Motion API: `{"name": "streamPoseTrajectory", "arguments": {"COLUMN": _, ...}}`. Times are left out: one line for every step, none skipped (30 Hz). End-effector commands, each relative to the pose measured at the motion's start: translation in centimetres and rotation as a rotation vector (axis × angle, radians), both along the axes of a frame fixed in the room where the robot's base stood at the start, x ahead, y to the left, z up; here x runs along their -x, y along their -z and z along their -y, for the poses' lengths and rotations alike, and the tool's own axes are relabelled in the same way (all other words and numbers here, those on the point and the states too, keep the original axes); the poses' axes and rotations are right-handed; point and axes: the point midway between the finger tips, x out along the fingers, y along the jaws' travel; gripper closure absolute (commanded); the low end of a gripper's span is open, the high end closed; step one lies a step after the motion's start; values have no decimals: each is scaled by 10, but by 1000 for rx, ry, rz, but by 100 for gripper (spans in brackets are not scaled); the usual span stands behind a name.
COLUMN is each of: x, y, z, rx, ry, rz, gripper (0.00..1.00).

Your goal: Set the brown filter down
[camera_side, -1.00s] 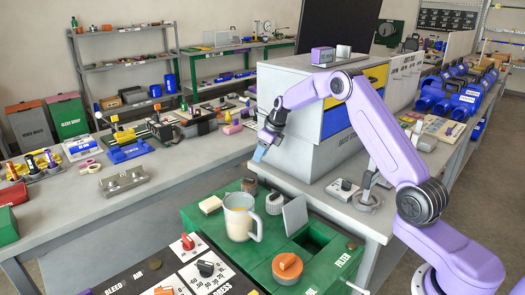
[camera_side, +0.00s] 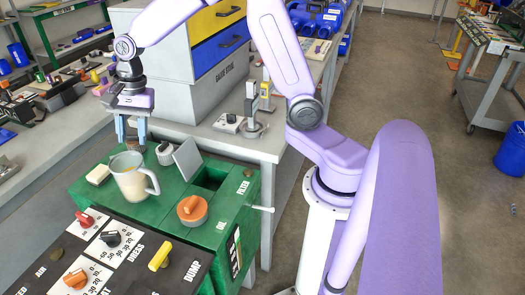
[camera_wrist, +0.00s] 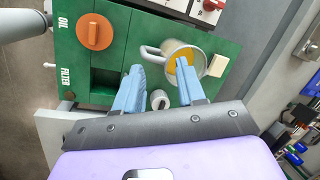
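A small, dark brown cylinder, which looks like the brown filter (camera_side: 133,146), stands at the back edge of the green cabinet top (camera_side: 88,198) in the side view. My gripper (camera_side: 132,139) points down just above it, with its two blue fingers apart. Whether the fingers touch it is unclear. In the wrist view my gripper (camera_wrist: 160,66) is open, with nothing clamped between the fingers; the brown filter is not visible there. A pale ridged cylinder (camera_side: 164,153) stands beside it and shows between the fingers in the wrist view (camera_wrist: 159,99).
A mug (camera_side: 130,182) with yellowish contents stands in front of my gripper. A cream block (camera_side: 98,174) is left of it. A raised grey lid (camera_side: 187,158), an open dark well (camera_side: 210,178) and an orange knob (camera_side: 192,208) lie to the right. A drawer unit (camera_side: 185,90) stands behind.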

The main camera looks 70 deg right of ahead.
Motion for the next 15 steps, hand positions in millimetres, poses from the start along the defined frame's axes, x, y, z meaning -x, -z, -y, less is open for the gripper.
{"name": "streamPoseTrajectory", "arguments": {"x": 24, "y": -5, "z": -9, "rx": 22, "ry": -141, "rz": 13, "gripper": 61}}
{"name": "streamPoseTrajectory", "arguments": {"x": 38, "y": -7, "z": -13, "rx": 35, "ry": -229, "rz": 19, "gripper": 61}}
{"name": "streamPoseTrajectory", "arguments": {"x": 57, "y": -9, "z": -18, "rx": 53, "ry": -345, "rz": 28, "gripper": 61}}
{"name": "streamPoseTrajectory", "arguments": {"x": 71, "y": -10, "z": -20, "rx": 67, "ry": -433, "rz": 35, "gripper": 61}}
{"name": "streamPoseTrajectory", "arguments": {"x": 85, "y": -12, "z": -23, "rx": 79, "ry": -521, "rz": 43, "gripper": 61}}
{"name": "streamPoseTrajectory", "arguments": {"x": 104, "y": -13, "z": -25, "rx": 95, "ry": -638, "rz": 53, "gripper": 61}}
{"name": "streamPoseTrajectory", "arguments": {"x": 118, "y": -14, "z": -25, "rx": 107, "ry": -725, "rz": 60, "gripper": 61}}
{"name": "streamPoseTrajectory", "arguments": {"x": 131, "y": -15, "z": -25, "rx": 119, "ry": -813, "rz": 67, "gripper": 61}}
{"name": "streamPoseTrajectory", "arguments": {"x": 150, "y": -15, "z": -24, "rx": 133, "ry": -929, "rz": 77, "gripper": 61}}
{"name": "streamPoseTrajectory", "arguments": {"x": 164, "y": -15, "z": -23, "rx": 144, "ry": -1018, "rz": 84, "gripper": 61}}
{"name": "streamPoseTrajectory", "arguments": {"x": 177, "y": -15, "z": -21, "rx": 154, "ry": -1107, "rz": 90, "gripper": 61}}
{"name": "streamPoseTrajectory", "arguments": {"x": 195, "y": -15, "z": -18, "rx": 167, "ry": -1225, "rz": 101, "gripper": 61}}
{"name": "streamPoseTrajectory", "arguments": {"x": 207, "y": -15, "z": -15, "rx": 176, "ry": -1312, "rz": 109, "gripper": 61}}
{"name": "streamPoseTrajectory", "arguments": {"x": 220, "y": -14, "z": -11, "rx": 185, "ry": -1400, "rz": 116, "gripper": 61}}
{"name": "streamPoseTrajectory", "arguments": {"x": 235, "y": -13, "z": -6, "rx": 198, "ry": -1514, "rz": 126, "gripper": 61}}
